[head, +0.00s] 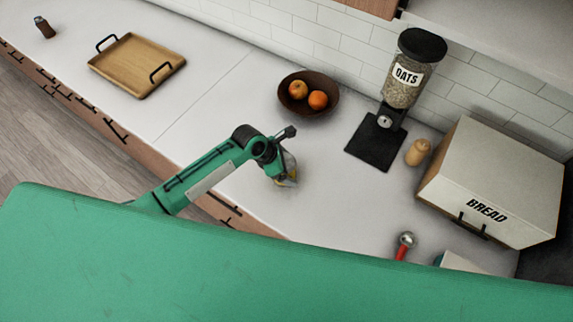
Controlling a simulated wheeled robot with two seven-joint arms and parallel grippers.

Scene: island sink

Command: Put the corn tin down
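My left arm reaches in from the left, and its gripper (287,171) is over the white counter, in front of the fruit bowl. A small grey and yellow thing, which looks like the corn tin (291,179), shows at the fingers. The gripper appears shut on it. The gripper hides much of the tin, and I cannot tell whether its base touches the counter. My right gripper is not in view.
A brown bowl of fruit (311,108), an oats dispenser (404,86), a small wooden shaker (418,152) and a bread box (499,176) stand along the back. A wooden tray (128,68) lies left. A red-handled item (403,249) is front right. Counter around the gripper is clear.

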